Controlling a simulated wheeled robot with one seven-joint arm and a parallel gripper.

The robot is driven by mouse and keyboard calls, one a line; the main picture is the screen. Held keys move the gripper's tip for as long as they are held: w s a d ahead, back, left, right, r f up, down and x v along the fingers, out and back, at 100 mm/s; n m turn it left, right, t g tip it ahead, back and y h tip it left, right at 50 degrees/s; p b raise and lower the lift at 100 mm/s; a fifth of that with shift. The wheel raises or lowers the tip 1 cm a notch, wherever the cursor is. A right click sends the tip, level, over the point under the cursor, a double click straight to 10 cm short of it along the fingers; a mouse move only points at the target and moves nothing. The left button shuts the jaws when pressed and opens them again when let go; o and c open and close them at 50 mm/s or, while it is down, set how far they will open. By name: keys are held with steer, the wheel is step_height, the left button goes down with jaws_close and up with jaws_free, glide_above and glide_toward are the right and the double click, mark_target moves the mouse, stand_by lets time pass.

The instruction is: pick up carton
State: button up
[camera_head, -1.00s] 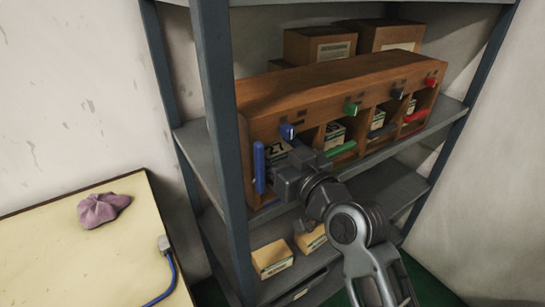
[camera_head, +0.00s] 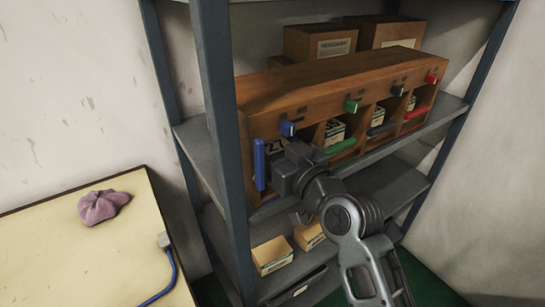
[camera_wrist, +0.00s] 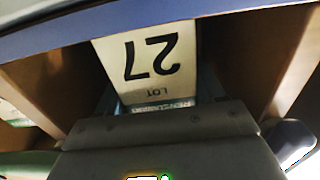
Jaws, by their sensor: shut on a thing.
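The carton (camera_wrist: 150,62) is a pale box labelled "27" and "LOT", upside down in the wrist view. It sits in the leftmost compartment of the wooden rack, between its wooden side walls. My gripper (camera_head: 284,178) reaches into the front of that compartment and is shut on the carton. In the wrist view the gripper body covers the carton's near end, and the fingers beside it are mostly hidden.
The wooden rack (camera_head: 330,85) has blue, green, dark and red tabs, with more cartons in its other compartments. A blue upright bar (camera_head: 259,164) stands left of my gripper. A shelf post (camera_head: 222,150) is close by. Small boxes (camera_head: 272,255) lie on the shelf below.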

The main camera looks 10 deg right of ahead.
steer(key=shift+r, duration=0.1)
steer(key=shift+c, duration=0.4)
steer(key=shift+r, duration=0.8)
steer(key=b+v, duration=0.2)
steer(key=v, duration=1.6)
steer(key=w+d+f+m+t+h, duration=0.1)
steer(key=w+d+f+h, duration=0.15)
steer(key=f, duration=0.55)
steer(key=w+d+f+m+h, duration=0.15)
steer(key=w+f, duration=0.25)
steer(key=f, duration=0.5)
steer(key=s+d+f+m+h+p, duration=0.1)
steer(key=s+d+f+m+h, duration=0.1)
steer(key=f, duration=1.2)
steer(key=shift+s+d+h+p, duration=0.15)
steer(key=shift+s+h+p, duration=0.3)
steer(key=shift+s, duration=0.4)
steer(key=shift+f, duration=0.15)
